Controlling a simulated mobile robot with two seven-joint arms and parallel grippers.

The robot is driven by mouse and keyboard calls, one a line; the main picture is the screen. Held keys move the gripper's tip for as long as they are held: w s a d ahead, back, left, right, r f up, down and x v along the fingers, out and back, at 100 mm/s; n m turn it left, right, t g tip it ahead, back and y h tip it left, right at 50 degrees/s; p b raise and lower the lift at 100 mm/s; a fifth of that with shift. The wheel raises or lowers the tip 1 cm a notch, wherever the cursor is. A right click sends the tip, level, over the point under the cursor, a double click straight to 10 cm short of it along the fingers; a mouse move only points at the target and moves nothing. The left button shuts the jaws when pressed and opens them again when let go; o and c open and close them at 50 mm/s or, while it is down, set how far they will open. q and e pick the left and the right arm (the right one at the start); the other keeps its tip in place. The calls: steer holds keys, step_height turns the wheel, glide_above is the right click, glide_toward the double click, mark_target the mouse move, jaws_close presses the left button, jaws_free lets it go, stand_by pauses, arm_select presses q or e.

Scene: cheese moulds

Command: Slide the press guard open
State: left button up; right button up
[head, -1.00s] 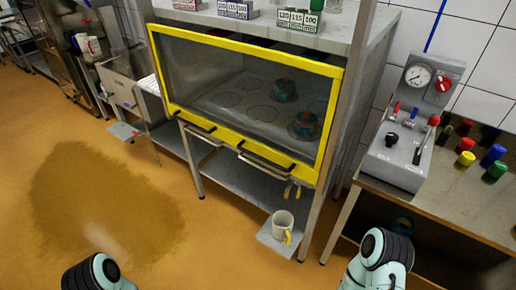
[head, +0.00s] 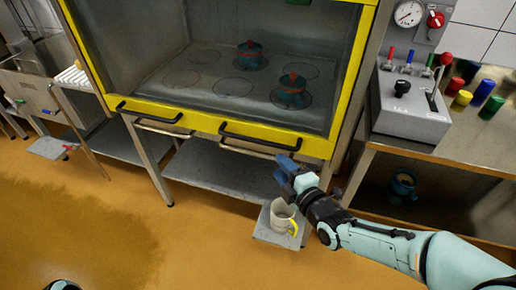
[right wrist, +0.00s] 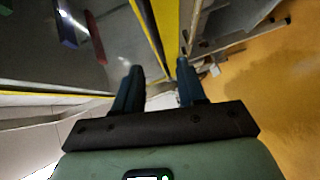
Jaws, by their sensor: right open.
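The press guard is a clear panel in a yellow frame (head: 195,119), lowered across the front of the press. Its lower bar carries two black handles, a left one (head: 150,112) and a right one (head: 260,137). My right gripper (head: 285,172) is open and empty, just below and to the right of the right handle, in front of the press. In the right wrist view its two fingers (right wrist: 158,85) point toward a yellow frame strip (right wrist: 147,28); I cannot tell whether they touch it. My left gripper is out of view.
Behind the guard stand two teal moulds with red tops (head: 250,54). A mug (head: 282,215) sits on a low plate under my right gripper. A control box (head: 410,108) with a gauge and levers stands on the right bench. The floor at left is clear.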

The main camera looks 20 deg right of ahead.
mark_target(261, 143)
steer(key=x, duration=1.3)
steer(key=shift+w+d+r, duration=0.1)
steer(key=shift+w+r, duration=0.05)
steer(key=shift+r, duration=0.25)
jaws_close()
